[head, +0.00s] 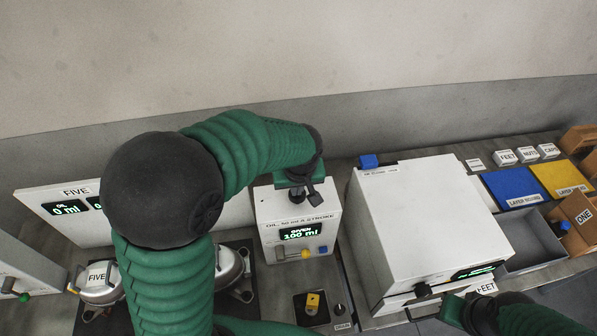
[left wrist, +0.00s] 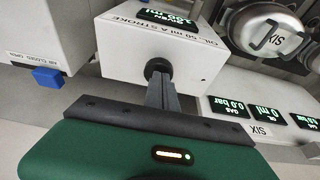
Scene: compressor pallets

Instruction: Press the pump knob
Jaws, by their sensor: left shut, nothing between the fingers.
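The oil pump is a white box (head: 290,218) labelled "OIL 50 ml A STROKE", with a green display reading 100 ml. My left gripper (head: 298,192) is over the top of this box, its fingers shut and pointing down. In the left wrist view the dark round pump knob (left wrist: 157,67) is on the box's top face (left wrist: 135,55). The shut fingers (left wrist: 160,88) are at the knob and partly hide it; I cannot tell if they touch. In the head view the knob is hidden by my gripper. My right arm's dark end (head: 465,312) is at the lower right.
Silver round compressors (head: 230,265) are on the left. Blue (head: 512,186) and yellow (head: 560,178) mats and a grey bin (head: 530,240) are at the right.

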